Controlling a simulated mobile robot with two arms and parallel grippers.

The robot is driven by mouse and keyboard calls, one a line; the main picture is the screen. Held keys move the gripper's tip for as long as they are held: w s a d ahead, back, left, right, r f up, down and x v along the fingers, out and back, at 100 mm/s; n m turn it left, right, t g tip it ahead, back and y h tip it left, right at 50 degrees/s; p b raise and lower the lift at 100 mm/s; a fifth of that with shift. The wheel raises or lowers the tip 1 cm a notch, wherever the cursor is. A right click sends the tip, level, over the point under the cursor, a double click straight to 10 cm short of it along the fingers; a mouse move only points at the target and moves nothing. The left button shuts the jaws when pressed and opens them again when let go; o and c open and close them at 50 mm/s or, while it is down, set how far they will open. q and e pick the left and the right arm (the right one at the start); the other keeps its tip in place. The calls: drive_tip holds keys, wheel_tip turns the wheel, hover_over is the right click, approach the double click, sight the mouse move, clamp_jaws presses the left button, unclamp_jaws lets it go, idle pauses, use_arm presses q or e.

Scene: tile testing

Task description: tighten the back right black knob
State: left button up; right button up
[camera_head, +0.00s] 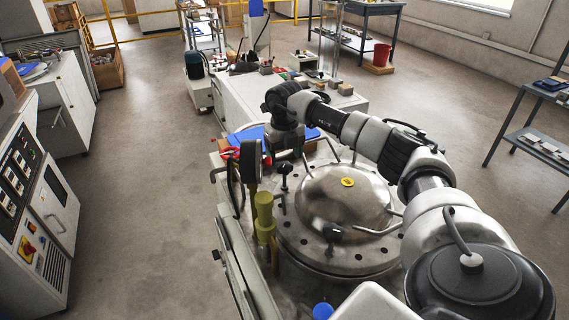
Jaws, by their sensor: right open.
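A round steel pressure vessel with a domed lid (345,197) and a bolted flange stands at the lower middle. One black knob (284,170) stands at the left of the flange. My right gripper (286,143) is at the end of this arm, pointing down beyond the back left edge of the lid. It holds nothing that I can see. My left gripper is out of view.
A pressure gauge (250,160) and a yellow-green valve post (265,220) rise left of the vessel. A white bench (250,100) with small blocks stands behind. Control cabinets (30,210) line the left. A shelf rack (535,120) is at right. Floor on both sides is clear.

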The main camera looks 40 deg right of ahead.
sight(285, 165)
drive_tip(key=shift+f, duration=1.75)
drive_tip(key=c, duration=0.9)
